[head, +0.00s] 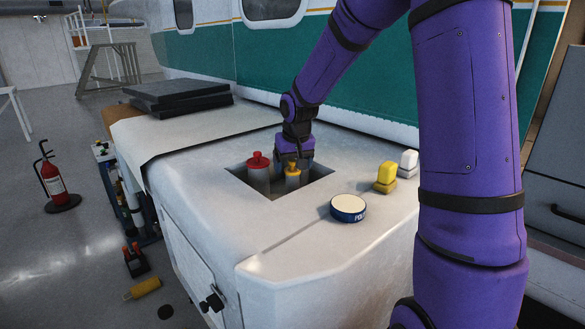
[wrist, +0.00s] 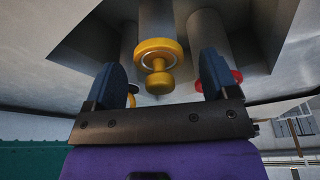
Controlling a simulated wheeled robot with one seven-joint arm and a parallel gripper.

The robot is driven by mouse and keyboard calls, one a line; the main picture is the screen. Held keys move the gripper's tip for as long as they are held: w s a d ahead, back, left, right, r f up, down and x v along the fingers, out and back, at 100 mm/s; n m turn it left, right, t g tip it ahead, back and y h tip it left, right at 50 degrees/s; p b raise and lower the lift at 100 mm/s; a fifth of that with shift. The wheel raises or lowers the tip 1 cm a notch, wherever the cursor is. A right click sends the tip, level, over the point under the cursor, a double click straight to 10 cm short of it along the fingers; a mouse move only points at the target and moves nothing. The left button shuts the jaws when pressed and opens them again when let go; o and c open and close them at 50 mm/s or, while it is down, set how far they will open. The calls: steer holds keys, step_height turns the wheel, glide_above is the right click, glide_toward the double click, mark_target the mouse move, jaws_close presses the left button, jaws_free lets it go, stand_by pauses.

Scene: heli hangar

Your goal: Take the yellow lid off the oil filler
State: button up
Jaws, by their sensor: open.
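The yellow lid (head: 292,169) sits on a grey filler neck in the square opening on top of the white cowling. In the wrist view the yellow lid (wrist: 158,54) shows as a round disc with a knob pointing towards me. My gripper (wrist: 158,78) is open, one dark finger on each side of the knob, with gaps between. In the head view my gripper (head: 293,156) is at the opening, close behind the yellow lid, and its fingers are mostly hidden. A red lid (head: 257,160) on its own neck stands to the left.
A blue-and-white round tin (head: 348,208), a yellow block (head: 386,177) and a white block (head: 408,160) stand right of the opening. In the wrist view the red lid (wrist: 237,77) is partly behind the right finger. The opening's walls are close around the necks.

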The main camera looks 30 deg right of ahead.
steer(key=c, duration=1)
steer(key=shift+o, duration=0.2)
steer(key=shift+r, duration=0.1)
